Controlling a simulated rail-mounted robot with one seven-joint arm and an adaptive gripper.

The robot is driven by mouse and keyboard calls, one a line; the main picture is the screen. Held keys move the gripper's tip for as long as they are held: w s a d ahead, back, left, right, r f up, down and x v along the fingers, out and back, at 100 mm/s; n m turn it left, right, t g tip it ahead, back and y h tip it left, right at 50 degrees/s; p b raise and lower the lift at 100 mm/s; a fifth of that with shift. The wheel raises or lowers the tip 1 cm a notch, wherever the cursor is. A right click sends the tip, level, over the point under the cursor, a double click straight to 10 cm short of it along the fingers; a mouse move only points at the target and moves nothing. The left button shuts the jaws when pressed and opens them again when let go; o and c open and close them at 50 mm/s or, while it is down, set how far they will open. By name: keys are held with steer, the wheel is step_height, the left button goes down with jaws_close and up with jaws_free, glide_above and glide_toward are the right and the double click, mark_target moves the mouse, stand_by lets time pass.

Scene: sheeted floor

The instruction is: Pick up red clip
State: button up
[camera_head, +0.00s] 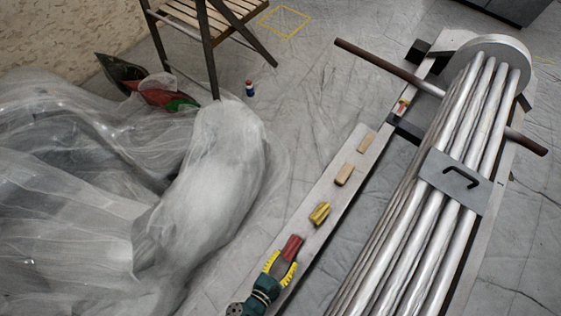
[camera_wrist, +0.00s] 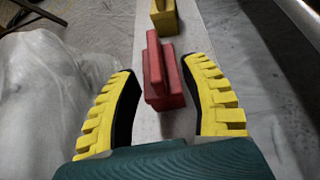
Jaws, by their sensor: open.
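The red clip (camera_head: 292,248) lies on a long pale board (camera_head: 318,222), nearest to my gripper in a row of small objects. My gripper (camera_head: 283,264), with yellow ridged fingers, is open at the near end of the clip. In the wrist view the red clip (camera_wrist: 160,75) shows its upright ridge and wider base. It lies ahead of and partly between the open fingers of my gripper (camera_wrist: 165,85), with gaps on both sides. Whether the fingers are level with it in height is hard to tell.
A yellow block (camera_head: 320,213) lies just beyond the clip, then two tan blocks (camera_head: 344,174) (camera_head: 366,142). A rack of metal tubes (camera_head: 420,210) runs along the right. Translucent sheeting (camera_head: 200,200) bulges on the left. A wooden chair (camera_head: 215,30) stands at the back.

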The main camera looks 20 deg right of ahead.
mark_target(291, 248)
steer(key=b+x, duration=0.2)
steer(key=x, duration=0.3)
steer(key=shift+w, duration=0.35)
steer(key=shift+s, duration=0.1)
jaws_close()
